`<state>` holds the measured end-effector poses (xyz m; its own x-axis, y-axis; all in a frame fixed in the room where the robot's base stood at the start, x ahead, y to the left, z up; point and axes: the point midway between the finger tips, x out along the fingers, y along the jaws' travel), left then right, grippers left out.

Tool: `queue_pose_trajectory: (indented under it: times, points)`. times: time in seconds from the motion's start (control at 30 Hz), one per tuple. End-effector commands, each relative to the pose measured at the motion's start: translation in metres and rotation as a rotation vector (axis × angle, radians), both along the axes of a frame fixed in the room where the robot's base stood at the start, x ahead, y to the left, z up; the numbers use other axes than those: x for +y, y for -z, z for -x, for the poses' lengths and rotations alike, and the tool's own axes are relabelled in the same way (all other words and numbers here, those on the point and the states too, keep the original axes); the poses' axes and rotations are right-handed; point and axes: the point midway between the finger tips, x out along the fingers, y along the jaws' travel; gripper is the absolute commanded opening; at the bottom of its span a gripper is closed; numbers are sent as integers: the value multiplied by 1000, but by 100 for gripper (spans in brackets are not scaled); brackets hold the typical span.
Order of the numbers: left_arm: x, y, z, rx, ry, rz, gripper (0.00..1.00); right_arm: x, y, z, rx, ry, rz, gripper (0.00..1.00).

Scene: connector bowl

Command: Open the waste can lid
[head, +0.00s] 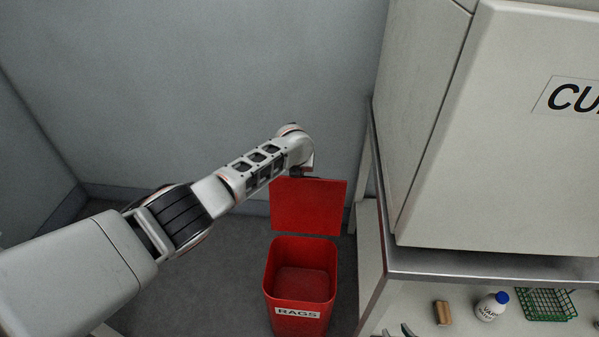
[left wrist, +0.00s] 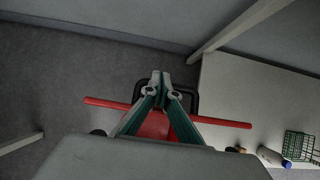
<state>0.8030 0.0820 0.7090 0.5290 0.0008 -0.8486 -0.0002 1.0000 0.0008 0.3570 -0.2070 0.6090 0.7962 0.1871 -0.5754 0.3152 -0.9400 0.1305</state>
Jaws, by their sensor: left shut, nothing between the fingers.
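The red waste can (head: 299,296), labelled RAGS, stands on the floor with its mouth uncovered. Its red lid (head: 309,207) is raised upright behind the mouth, against the wall side. In the left wrist view the lid (left wrist: 106,103) shows nearly edge-on, with a black loop (left wrist: 193,94) beside the fingertips. My left gripper (left wrist: 161,76) is shut and empty at that loop; contact is unclear. In the head view my left arm reaches the lid's top edge, and its fingers are mostly hidden. My right gripper (head: 396,331) shows only its fingertips, apart, at the bottom edge.
A bench (head: 440,263) carrying a large pale cabinet (head: 500,140) stands right of the can. Its lower shelf holds a brown block (head: 443,312), a white bottle with a blue cap (head: 491,306) and a green wire basket (head: 548,304). Floor left of the can is clear.

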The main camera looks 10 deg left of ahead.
Motion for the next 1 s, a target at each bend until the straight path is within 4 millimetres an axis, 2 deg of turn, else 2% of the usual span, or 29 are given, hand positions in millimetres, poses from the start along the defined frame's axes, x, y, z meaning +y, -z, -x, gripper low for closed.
queue_pose_trajectory:
  times: [0.33,0.57,1.0]
  points:
    - [0,-1,0,0,1,1,0,0,2,-1,1,-2,2,26]
    - [-1,-10,6,1,2,3,0,0,2,0,2,-1,-1,26]
    - [-1,-53,33,-3,2,3,0,1,2,0,3,-1,-1,26]
